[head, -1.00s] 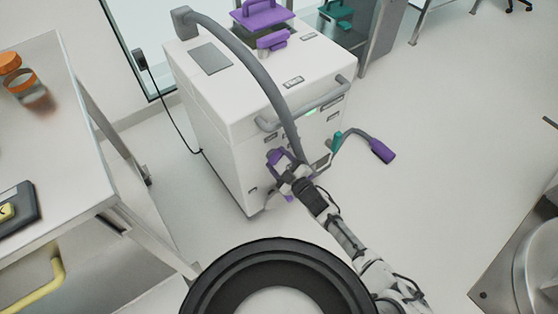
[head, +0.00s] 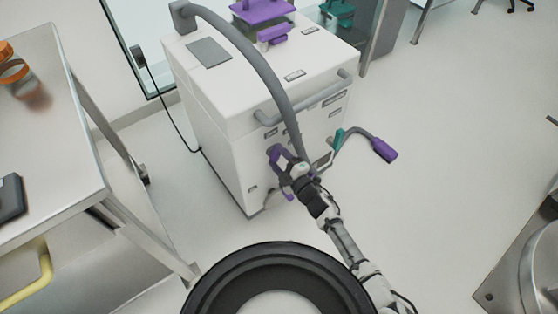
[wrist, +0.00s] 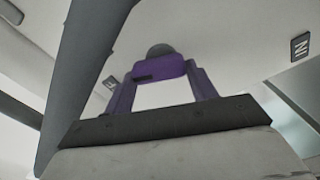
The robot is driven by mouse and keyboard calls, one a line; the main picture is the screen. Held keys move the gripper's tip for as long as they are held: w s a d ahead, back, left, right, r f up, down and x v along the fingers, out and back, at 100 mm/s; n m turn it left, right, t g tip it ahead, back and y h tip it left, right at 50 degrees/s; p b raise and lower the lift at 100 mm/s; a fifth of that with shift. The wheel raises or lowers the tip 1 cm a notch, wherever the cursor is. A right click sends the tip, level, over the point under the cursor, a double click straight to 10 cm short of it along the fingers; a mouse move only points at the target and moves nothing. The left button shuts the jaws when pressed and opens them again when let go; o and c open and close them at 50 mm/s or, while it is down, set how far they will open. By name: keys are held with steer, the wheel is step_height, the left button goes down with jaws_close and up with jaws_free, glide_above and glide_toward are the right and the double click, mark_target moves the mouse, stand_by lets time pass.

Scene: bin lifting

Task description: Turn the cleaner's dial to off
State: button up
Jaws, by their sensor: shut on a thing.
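The cleaner (head: 225,95) is a white cabinet with a grey hose and a grey front handle. Its dial (wrist: 158,67) shows in the wrist view as a purple bar with a dark mark, in front of a dark round hub. My gripper (head: 279,160) is at the cleaner's front, below the handle. In the wrist view my gripper (wrist: 161,76) has one purple finger on each side of the bar, shut on it. In the head view the dial is mostly hidden among the purple fingers. No light shows on the front panel.
The grey hose (head: 250,55) arcs down close beside my gripper. A purple-tipped nozzle (head: 383,150) sticks out to the right. A steel table (head: 50,130) stands at the left. Open floor (head: 440,130) lies to the right.

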steer(key=shift+s+a+f+n+b, duration=0.1)
steer(key=shift+n+b, duration=0.35)
steer(key=shift+n, duration=0.65)
steer(key=shift+a+f+n+b, duration=0.1)
steer(key=shift+n+b, duration=0.3)
steer(key=shift+n, duration=0.7)
steer(key=shift+r, duration=0.1)
steer(key=o, duration=1)
steer(key=shift+d, duration=0.15)
